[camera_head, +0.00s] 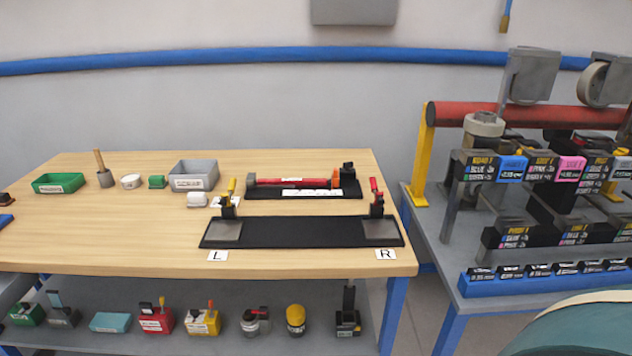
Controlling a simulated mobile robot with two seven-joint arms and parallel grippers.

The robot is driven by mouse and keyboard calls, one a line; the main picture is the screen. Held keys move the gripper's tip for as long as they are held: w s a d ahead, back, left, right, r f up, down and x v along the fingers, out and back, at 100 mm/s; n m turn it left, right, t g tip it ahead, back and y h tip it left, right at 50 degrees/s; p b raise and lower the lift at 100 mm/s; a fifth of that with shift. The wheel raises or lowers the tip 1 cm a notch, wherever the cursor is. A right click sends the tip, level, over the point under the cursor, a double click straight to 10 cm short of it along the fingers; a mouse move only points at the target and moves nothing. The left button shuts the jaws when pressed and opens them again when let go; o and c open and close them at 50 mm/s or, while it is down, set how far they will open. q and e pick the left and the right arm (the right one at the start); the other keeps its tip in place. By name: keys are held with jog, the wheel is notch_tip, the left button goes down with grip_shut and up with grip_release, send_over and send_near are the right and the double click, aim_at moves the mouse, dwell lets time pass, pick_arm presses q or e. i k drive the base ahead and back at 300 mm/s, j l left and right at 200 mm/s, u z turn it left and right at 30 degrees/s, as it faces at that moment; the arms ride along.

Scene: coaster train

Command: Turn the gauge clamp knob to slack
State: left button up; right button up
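On the wooden workbench (130,225), a red bar-shaped tool (290,183) lies on a black base with white labels. It has a grey block at its left end and an orange part (336,179) near its right end. A black upright piece (347,170) stands at that right end. This may be the gauge, but the labels are too small to read. I cannot make out the clamp knob or its setting. In front lies a long black plate (300,232) with a yellow-handled clamp (229,198) at left and a red-handled clamp (377,196) at right. Neither gripper shows.
Cards marked L (218,255) and R (385,254) lie at the bench front. A green tray (58,183) and grey bin (194,176) stand at left. A lower shelf (100,345) holds several items. A labelled rack (540,225) stands at right.

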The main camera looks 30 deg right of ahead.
aim_at(346, 165)
jog(key=i+l, duration=0.6)
jog(key=i+l+z, duration=0.15)
jog(key=z, duration=1.35)
